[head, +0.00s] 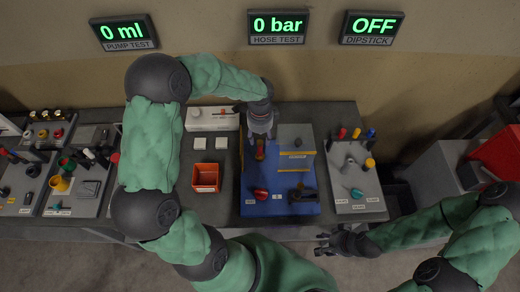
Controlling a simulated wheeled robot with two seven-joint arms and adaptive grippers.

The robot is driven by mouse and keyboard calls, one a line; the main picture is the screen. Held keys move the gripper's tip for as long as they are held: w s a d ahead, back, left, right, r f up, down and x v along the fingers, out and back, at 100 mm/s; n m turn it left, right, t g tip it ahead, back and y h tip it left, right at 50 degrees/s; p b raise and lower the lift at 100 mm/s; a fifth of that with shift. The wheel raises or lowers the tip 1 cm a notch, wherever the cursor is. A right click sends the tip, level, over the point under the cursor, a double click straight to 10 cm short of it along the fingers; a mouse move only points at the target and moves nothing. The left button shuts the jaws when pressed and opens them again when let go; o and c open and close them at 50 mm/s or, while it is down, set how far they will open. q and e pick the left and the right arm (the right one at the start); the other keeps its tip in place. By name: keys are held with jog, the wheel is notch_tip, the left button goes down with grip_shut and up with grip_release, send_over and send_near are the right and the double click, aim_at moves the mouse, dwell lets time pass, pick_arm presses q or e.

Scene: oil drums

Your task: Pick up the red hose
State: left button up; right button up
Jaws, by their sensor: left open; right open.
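My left gripper (260,138) reaches over the back of the blue mat (280,209), pointing down, with its jaws open. A small red-orange piece (260,154) shows right at its fingertips; whether they touch it I cannot tell. A second red piece (260,194) lies near the front left of the mat, beside a small label. Which of the two is the red hose is too small to tell. My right gripper (328,243) is open and empty, in front of the table's front edge, away from both red pieces.
A grey block with a yellow edge (296,137) stands close right of my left gripper. A dark fixture (302,193) sits at the mat's front right. An orange bin (206,177) is on the left. A grey panel with coloured handles (354,185) is on the right.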

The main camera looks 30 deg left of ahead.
aim_at(260, 142)
pick_arm(q)
jog(key=f, duration=0.5)
jog(key=shift+w+a, duration=0.1)
jog(key=shift+w, duration=0.1)
grip_shut()
